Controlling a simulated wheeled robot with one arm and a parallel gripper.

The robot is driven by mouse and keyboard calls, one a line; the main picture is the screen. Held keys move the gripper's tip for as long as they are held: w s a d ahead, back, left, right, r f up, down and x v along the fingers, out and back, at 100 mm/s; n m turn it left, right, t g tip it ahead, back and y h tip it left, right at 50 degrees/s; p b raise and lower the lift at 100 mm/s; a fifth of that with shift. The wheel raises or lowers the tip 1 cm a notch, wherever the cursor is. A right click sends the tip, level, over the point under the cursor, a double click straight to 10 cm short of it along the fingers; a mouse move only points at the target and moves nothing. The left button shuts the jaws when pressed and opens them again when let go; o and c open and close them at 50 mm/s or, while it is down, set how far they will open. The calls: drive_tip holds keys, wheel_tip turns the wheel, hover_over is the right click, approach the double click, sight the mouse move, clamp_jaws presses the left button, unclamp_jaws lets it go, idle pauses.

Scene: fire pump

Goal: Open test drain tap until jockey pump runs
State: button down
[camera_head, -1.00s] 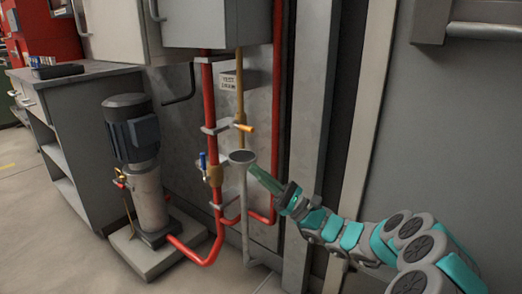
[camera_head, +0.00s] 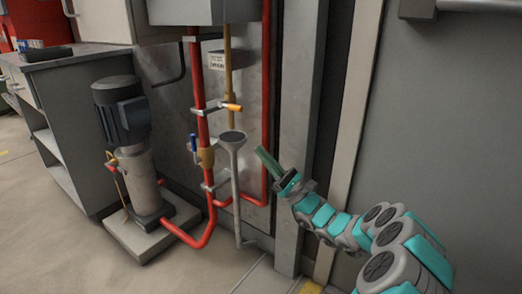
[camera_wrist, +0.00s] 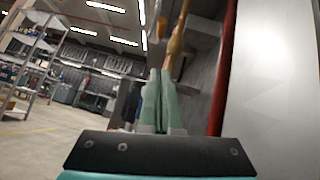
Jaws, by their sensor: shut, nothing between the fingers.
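The test drain tap has an orange handle (camera_head: 234,108) on a brass-coloured vertical pipe (camera_head: 228,70), below a small lettered sign (camera_head: 217,61). The handle points to the right in the head view. A grey funnel (camera_head: 232,137) on a drain pipe stands below it. The jockey pump (camera_head: 123,135), with a dark motor on a light cylinder, stands on a plinth at left; I cannot tell whether it runs. My gripper (camera_head: 261,153) is shut and empty, to the right of the funnel and below the handle. In the wrist view its green fingers (camera_wrist: 158,85) are together, with the brass-coloured pipe (camera_wrist: 177,40) beyond.
Red pipes (camera_head: 200,100) run vertically beside the tap. A blue-handled valve (camera_head: 194,143) sits to the left of the funnel. A grey cabinet (camera_head: 70,130) stands at far left. A metal post (camera_head: 303,130) rises behind my gripper. Floor at lower left is clear.

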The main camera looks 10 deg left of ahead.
sight(232, 106)
drive_tip(key=a+r+b, duration=0.1)
drive_tip(key=a+r, duration=0.4)
drive_tip(key=r, duration=0.4)
drive_tip(key=shift+w+a, duration=0.15)
drive_tip(key=shift+a, duration=0.25)
drive_tip(key=shift+r, duration=0.1)
drive_tip(key=shift+r, duration=0.15)
